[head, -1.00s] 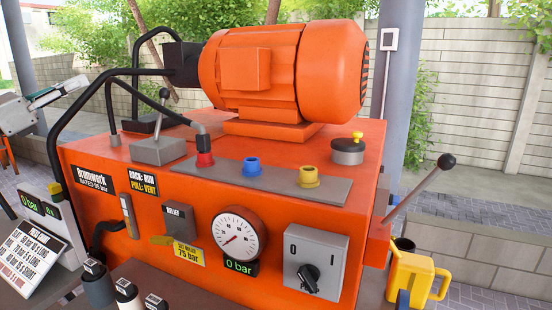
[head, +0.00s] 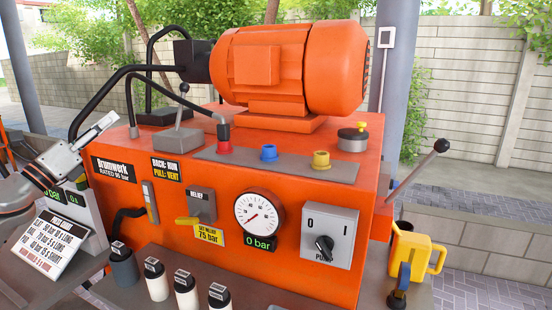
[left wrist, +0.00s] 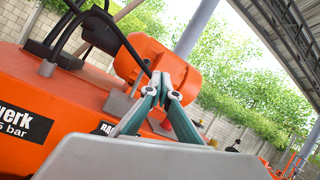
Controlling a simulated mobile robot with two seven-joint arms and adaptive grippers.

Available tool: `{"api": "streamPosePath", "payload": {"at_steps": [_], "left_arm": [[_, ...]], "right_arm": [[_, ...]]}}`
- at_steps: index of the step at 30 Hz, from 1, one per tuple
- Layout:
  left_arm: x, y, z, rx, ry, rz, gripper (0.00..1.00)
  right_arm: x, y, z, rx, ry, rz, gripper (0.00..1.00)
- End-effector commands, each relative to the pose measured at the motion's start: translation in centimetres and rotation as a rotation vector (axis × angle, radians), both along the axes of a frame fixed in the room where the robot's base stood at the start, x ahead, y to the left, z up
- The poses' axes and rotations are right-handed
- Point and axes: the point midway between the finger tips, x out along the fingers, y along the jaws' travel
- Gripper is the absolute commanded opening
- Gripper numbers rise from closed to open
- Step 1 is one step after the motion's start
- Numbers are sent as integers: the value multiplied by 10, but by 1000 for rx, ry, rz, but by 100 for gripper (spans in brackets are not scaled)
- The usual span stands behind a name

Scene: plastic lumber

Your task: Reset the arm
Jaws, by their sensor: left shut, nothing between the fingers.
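My left gripper (head: 108,124) is at the left of the head view, with its grey arm coming in from the left edge. It is in front of the left end of the orange machine (head: 130,208) in the picture. In the left wrist view its two teal and grey fingers (left wrist: 161,82) meet at the tips. Nothing is held between them, and the machine's top and motor show behind. I cannot tell the exact gap to the machine. My right gripper is not in view.
The machine carries an orange motor (head: 290,68), black hoses (head: 106,90), a gauge (head: 259,216) and a rotary switch (head: 325,244). A black-knobbed lever (head: 418,166) sticks out right. Several capped bottles (head: 157,284), a printed sign (head: 52,245) and a yellow jug (head: 416,254) stand around it.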

Motion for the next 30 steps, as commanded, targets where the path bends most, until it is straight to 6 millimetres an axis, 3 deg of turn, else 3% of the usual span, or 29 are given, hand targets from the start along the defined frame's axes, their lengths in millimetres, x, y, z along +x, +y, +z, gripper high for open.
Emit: {"api": "streamPosePath", "payload": {"at_steps": [1, 4, 11, 17, 21, 24, 30], "left_arm": [[0, -12, -25, -80, 36, -8, 0], [-5, -25, -73, -275, 117, 0, 0], [-43, -33, -205, -774, 359, 114, 0], [-111, -28, -325, -1160, 580, 310, 0], [-175, -26, -397, -1381, 717, 481, 0], [-220, -26, -435, -1497, 792, 602, 0], [-285, -28, -477, -1628, 883, 777, 0]], "right_arm": [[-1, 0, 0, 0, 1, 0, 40], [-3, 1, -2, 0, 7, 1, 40], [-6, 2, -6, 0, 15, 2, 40], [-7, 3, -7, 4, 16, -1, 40], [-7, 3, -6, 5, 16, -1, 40], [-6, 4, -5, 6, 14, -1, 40], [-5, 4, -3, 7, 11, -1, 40]]}}
